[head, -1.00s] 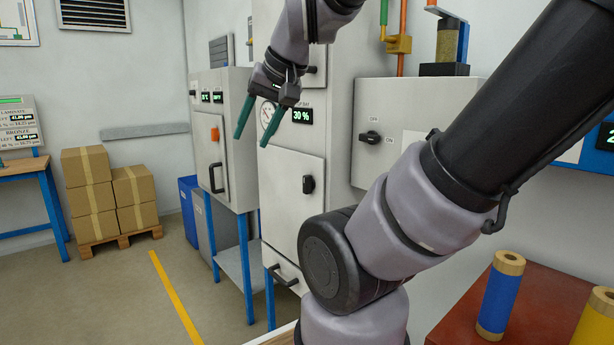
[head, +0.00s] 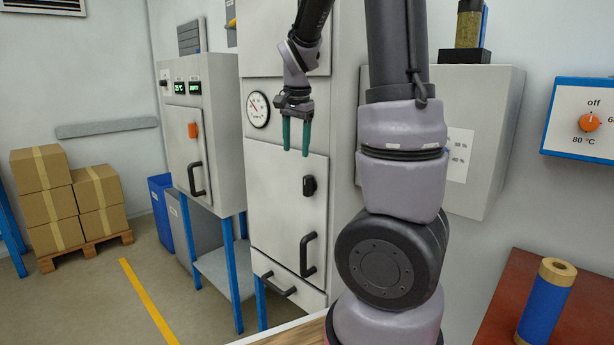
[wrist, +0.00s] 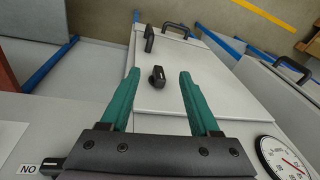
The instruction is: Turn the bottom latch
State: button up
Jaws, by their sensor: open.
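The bottom latch (head: 309,186) is a small black knob on the lower door (head: 285,200) of the tall grey cabinet. It also shows in the wrist view (wrist: 157,77), between my fingertips in the picture but farther off. My gripper (head: 296,151) is open and empty, with two teal fingers pointing down. In the head view it hangs above and a little left of the latch. In the wrist view my fingers (wrist: 160,75) do not appear to touch the latch. The knob's exact turn angle is hard to tell.
A black door handle (head: 307,254) is below the latch, and a drawer handle (head: 279,285) lower still. A round gauge (head: 258,109) is left of my gripper. A grey box (head: 490,150) is on the right. Floor shows at left, with stacked cartons (head: 45,195).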

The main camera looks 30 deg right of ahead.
aim_at(307, 176)
jog(key=w+d+f+h, duration=0.1)
jog(key=w+d+f, duration=0.1)
jog(key=f, duration=0.2)
jog(key=w+d+f+m+h, duration=0.1)
jog(key=w+d+f, duration=0.1)
jog(key=w+f, duration=0.1)
jog(key=w+d+f+m+h, duration=0.1)
jog(key=w+d+f, duration=0.1)
jog(key=f, duration=0.3)
jog(key=shift+w+d+g+h, duration=0.2)
jog(key=shift+d+g+h, duration=0.1)
jog(key=shift+g, duration=0.1)
grip_shut()
